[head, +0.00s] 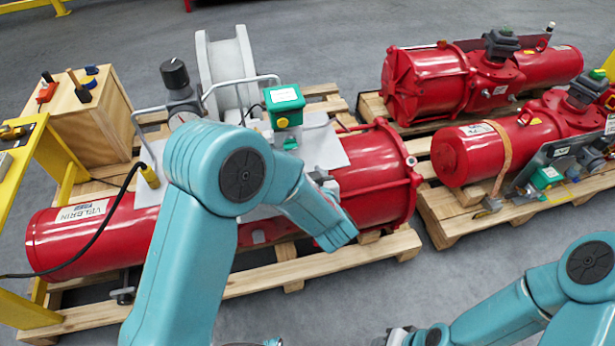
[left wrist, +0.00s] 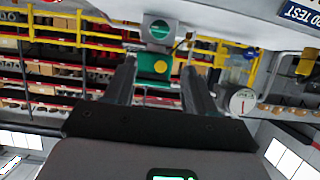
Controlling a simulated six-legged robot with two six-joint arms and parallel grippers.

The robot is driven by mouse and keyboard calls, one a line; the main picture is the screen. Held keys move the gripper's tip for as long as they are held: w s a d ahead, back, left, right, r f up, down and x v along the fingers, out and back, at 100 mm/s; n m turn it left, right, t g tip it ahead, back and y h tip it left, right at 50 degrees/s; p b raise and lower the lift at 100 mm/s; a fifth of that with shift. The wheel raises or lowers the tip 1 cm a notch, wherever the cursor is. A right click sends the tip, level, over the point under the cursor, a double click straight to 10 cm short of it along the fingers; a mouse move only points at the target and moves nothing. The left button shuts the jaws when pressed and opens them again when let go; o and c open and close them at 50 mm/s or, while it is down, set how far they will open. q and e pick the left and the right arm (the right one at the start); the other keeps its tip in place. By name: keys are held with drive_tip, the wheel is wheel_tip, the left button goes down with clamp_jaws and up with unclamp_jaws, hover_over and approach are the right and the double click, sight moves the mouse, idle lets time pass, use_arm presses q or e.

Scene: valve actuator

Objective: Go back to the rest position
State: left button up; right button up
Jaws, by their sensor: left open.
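My left arm crosses the middle of the head view, in front of the long red valve actuator (head: 375,175). Its gripper is mostly hidden there behind my own arm. In the left wrist view my left gripper (left wrist: 160,68) is open, with two dark fingers apart. The green box (head: 285,105) also shows in the head view, above the actuator. My right arm is at the lower right, its end cut off by the bottom edge.
The actuator lies on a wooden pallet (head: 330,263). A dark-topped regulator (head: 175,75) and a bent metal tube stand near my left arm. A black cable (head: 95,235) runs left. More red actuators (head: 490,150) lie on pallets at right. Grey floor (head: 420,290) is clear in front.

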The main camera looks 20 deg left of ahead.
idle(0.3)
use_arm(q)
drive_tip(key=s+a+f+m+g+h+p, duration=0.1)
drive_tip(key=s+a+f+g, duration=0.1)
drive_tip(key=s+a+f, duration=0.3)
drive_tip(key=s+a+f+m+g+h+p, duration=0.1)
drive_tip(key=s+a+f+g+h+p, duration=0.15)
drive_tip(key=f, duration=0.45)
drive_tip(key=s+d+f+m+g+h, duration=0.1)
drive_tip(key=s+d+f+g+h, duration=0.2)
drive_tip(key=s, duration=0.7)
drive_tip(key=s+d+f+m+g+h, duration=0.1)
drive_tip(key=s+d+f+g+h, duration=0.1)
drive_tip(key=s+d+h, duration=0.3)
drive_tip(key=s+d+g, duration=0.1)
drive_tip(key=s+d, duration=0.2)
drive_tip(key=s, duration=0.1)
drive_tip(key=shift+s+d+f, duration=0.3)
drive_tip(key=shift+s+f, duration=0.1)
drive_tip(key=shift+g, duration=0.25)
drive_tip(key=shift+c, duration=0.3)
